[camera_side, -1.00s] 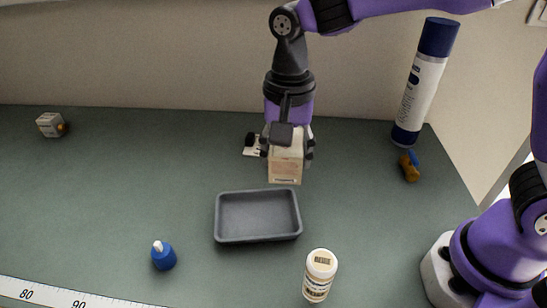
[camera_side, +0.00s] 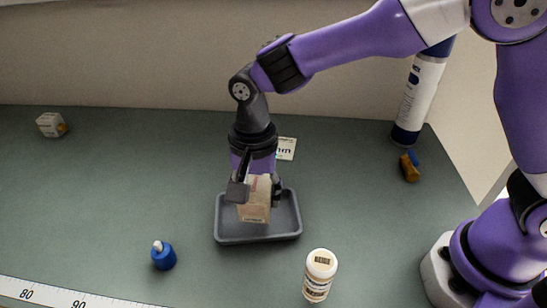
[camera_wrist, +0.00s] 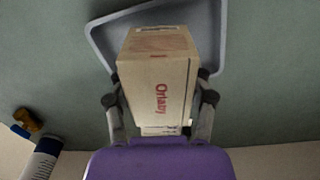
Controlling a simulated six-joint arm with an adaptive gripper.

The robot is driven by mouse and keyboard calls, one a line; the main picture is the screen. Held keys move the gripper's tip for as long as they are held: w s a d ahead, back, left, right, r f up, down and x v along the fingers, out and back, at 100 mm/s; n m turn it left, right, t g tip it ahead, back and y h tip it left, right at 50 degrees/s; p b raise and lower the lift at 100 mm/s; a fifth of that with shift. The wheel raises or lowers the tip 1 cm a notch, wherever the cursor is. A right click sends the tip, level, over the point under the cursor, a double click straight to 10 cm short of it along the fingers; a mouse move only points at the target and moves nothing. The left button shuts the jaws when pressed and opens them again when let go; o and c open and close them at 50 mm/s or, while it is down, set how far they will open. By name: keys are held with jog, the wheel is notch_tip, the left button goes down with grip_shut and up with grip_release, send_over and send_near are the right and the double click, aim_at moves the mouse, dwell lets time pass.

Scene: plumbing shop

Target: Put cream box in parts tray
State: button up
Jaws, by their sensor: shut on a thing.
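The cream box (camera_side: 254,207) has red and dark print and is held upright between the fingers of my gripper (camera_side: 256,190). In the side view it overlaps the grey parts tray (camera_side: 232,232); I cannot tell whether its bottom touches the tray floor. In the wrist view the box (camera_wrist: 158,85) fills the space between the fingers of my gripper (camera_wrist: 158,100), shut on its sides. The tray's rim (camera_wrist: 105,40) shows behind the box there, with part of the tray hidden by it.
A blue bottle with a white tip (camera_side: 163,256) stands left of the tray, and a white bottle (camera_side: 319,276) in front right. A white card (camera_side: 286,148) lies behind. A tall blue-capped tube (camera_side: 416,100), a brown-and-blue item (camera_side: 410,167) and a small box (camera_side: 51,124) are farther off.

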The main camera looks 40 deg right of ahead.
jog(key=shift+w+d+f, duration=0.1)
jog(key=shift+w+f, duration=0.1)
jog(key=shift+f, duration=1.9)
jog(key=shift+f, duration=0.1)
jog(key=o, duration=1.3)
